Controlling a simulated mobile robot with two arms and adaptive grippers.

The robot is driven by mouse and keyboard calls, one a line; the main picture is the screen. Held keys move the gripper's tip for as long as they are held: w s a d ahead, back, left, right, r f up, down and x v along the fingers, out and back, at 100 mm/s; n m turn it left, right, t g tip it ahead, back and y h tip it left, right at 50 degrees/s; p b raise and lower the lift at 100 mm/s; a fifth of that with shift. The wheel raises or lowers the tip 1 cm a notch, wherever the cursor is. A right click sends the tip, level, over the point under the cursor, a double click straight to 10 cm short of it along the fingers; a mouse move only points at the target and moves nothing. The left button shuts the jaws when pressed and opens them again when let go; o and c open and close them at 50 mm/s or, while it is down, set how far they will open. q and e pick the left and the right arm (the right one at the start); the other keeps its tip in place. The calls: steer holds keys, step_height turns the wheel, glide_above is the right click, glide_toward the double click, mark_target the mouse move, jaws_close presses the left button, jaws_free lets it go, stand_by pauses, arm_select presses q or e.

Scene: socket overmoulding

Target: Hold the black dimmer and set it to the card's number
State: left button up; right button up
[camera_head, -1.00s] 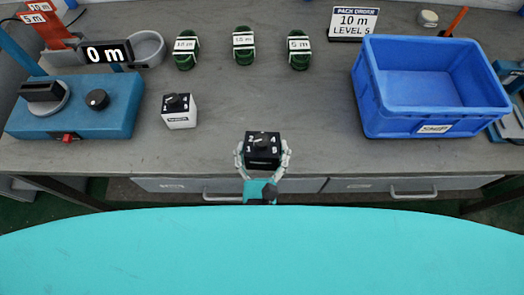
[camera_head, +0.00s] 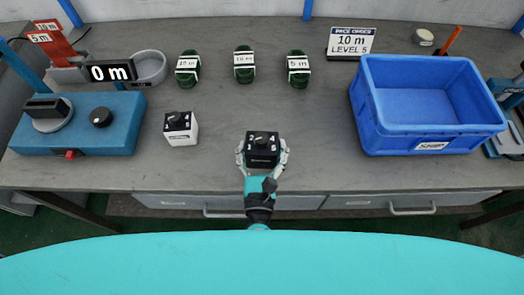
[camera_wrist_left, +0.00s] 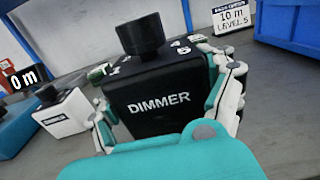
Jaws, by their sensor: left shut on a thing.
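The black dimmer (camera_head: 262,157) stands near the front edge of the grey bench, with a black knob and white numbers on top. In the left wrist view the dimmer (camera_wrist_left: 165,103) shows its DIMMER label upright, its knob above. My left gripper (camera_head: 263,156) is shut around its two sides from the front. Where the knob points is too small to tell for sure. The order card (camera_head: 351,42) at the back right reads 10 m, LEVEL 5; it also shows in the left wrist view (camera_wrist_left: 230,16). My right gripper is not in view.
A white box with a black knob (camera_head: 181,128) stands left of the dimmer. A blue machine (camera_head: 75,125) with a 0 m display (camera_head: 110,71) is at the left. Three green coils (camera_head: 244,64) lie behind. A blue crate (camera_head: 432,132) stands right. Bench around the dimmer is clear.

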mark_target(262, 129)
arm_select(q)
steer(key=shift+w+p, duration=0.3)
steer(key=shift+w, duration=4.15)
steer(key=shift+f, duration=0.1)
steer(key=shift+f+b, duration=2)
steer(key=shift+f, duration=0.2)
steer(key=shift+f, duration=0.15)
